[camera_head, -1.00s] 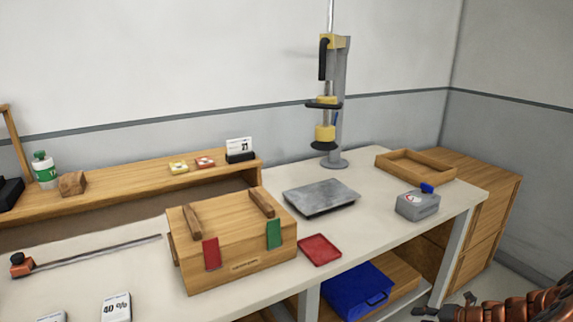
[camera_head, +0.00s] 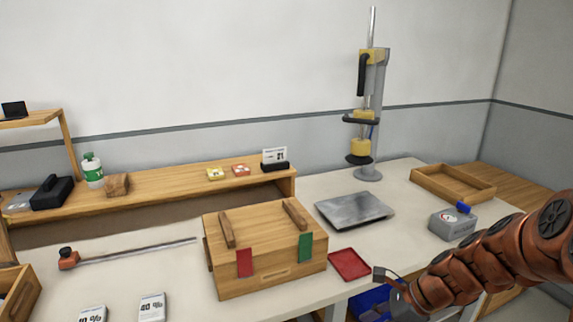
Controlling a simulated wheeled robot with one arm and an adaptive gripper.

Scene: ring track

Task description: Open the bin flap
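A wooden box (camera_head: 262,257) stands on the bench, with two wooden bars on its top. A red tab (camera_head: 244,263) and a green tab (camera_head: 306,247) hang over its front edge. A blue bin (camera_head: 367,301) is under the bench, mostly hidden behind my arm and the bench edge. I cannot tell which part is the bin flap. My gripper (camera_head: 387,288) is at the lower right, in front of the bench and to the right of the wooden box. It appears apart from the box; its fingers are small and partly hidden, so their opening is unclear.
A red tray (camera_head: 349,265) lies between the box and my gripper. A metal plate (camera_head: 354,209), a grey box with a blue knob (camera_head: 452,224), a wooden tray (camera_head: 453,183) and a yellow-and-black stand (camera_head: 366,120) are behind. Cards (camera_head: 152,307) lie at front left.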

